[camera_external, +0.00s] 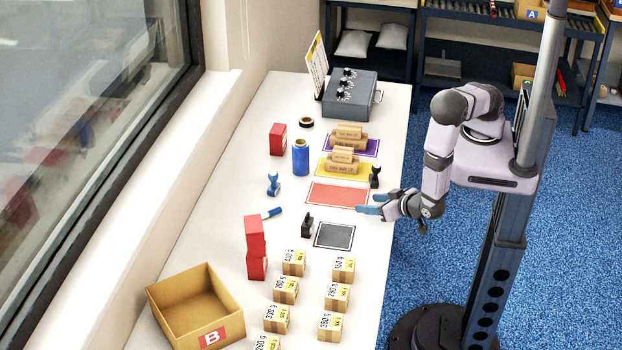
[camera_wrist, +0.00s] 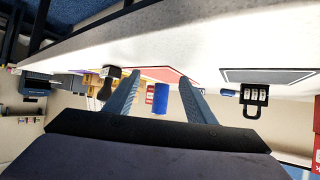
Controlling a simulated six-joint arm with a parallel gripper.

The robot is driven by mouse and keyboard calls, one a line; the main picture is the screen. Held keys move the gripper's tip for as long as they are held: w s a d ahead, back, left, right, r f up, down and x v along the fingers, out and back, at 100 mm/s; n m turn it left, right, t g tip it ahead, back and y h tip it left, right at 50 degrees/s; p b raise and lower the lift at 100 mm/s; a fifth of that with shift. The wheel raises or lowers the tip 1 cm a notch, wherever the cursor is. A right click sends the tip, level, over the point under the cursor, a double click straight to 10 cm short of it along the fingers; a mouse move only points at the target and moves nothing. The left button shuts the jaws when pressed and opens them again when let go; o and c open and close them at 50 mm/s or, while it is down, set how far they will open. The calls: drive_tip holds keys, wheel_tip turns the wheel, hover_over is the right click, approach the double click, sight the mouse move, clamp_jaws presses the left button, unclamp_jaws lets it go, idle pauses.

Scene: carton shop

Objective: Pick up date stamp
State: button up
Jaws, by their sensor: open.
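The likely date stamp (camera_external: 307,226) is a small black piece with an upright loop handle, standing on the white table left of the black-framed pad. In the wrist view the black stamp (camera_wrist: 255,97) shows pale number wheels in its frame, to the right of my fingers. My gripper (camera_external: 366,203) is open and empty, with blue fingers reaching over the table's right edge beside the red mat. In the wrist view my gripper (camera_wrist: 158,82) has its fingers apart, with the stamp outside them. A different black knob-handled stamp (camera_external: 375,176) stands just behind my gripper.
The black-framed pad (camera_external: 335,235) and red mat (camera_external: 338,194) lie flat. A blue stamp (camera_external: 273,185), blue bottle (camera_external: 301,157), red boxes (camera_external: 255,235) and several labelled cartons (camera_external: 343,268) stand around. An open carton B (camera_external: 205,335) is at front left.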

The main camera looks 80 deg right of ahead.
sight(376, 178)
drive_tip(key=s+d+h, duration=0.1)
drive_tip(key=d, duration=0.1)
drive_tip(key=s+d+m+t+h+b, duration=0.1)
drive_tip(key=d, duration=0.2)
drive_tip(key=s+d+h, duration=0.1)
drive_tip(key=d+h, duration=0.1)
drive_tip(key=shift+s+d+r+t+b, duration=0.25)
drive_tip(key=shift+s+t+b, duration=0.05)
drive_tip(key=shift+s+t, duration=0.1)
drive_tip(key=shift+s+d+r+m, duration=0.15)
drive_tip(key=shift+d+r+m, duration=0.1)
drive_tip(key=shift+d+m, duration=0.1)
drive_tip(key=shift+x, duration=1.1)
drive_tip(key=shift+f+b+x, duration=0.2)
drive_tip(key=shift+b+x, duration=0.35)
drive_tip(key=shift+x, duration=2)
drive_tip(key=shift+s+d, duration=0.1)
drive_tip(key=shift+d, duration=0.05)
drive_tip(key=shift+r, duration=0.1)
clamp_jaws()
